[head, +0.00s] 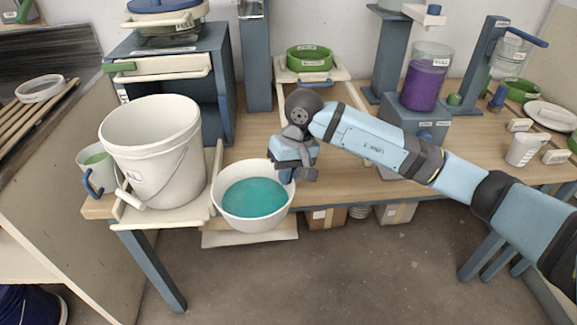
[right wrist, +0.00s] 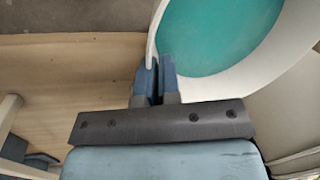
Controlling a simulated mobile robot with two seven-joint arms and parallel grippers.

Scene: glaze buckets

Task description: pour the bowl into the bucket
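The white bowl (head: 236,222) holds teal liquid (head: 253,198) and is close to level at the table's front edge, just right of the bucket. The large white bucket (head: 150,165) stands upright on a cream tray (head: 140,217), its handle hanging at the front; its inside bottom is hidden. My right gripper (head: 288,176) is at the bowl's right rim. In the right wrist view its fingers (right wrist: 157,78) are closed with the bowl's rim (right wrist: 153,45) between them. Whether the bowl touches anything below is unclear. My left gripper is not in view.
A mug (head: 97,165) with green contents stands left of the bucket. A blue-grey cabinet (head: 225,70) is behind the bucket. A green bowl (head: 309,60) and a purple jar (head: 425,78) stand farther back. A pale board (head: 250,238) lies below the bowl.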

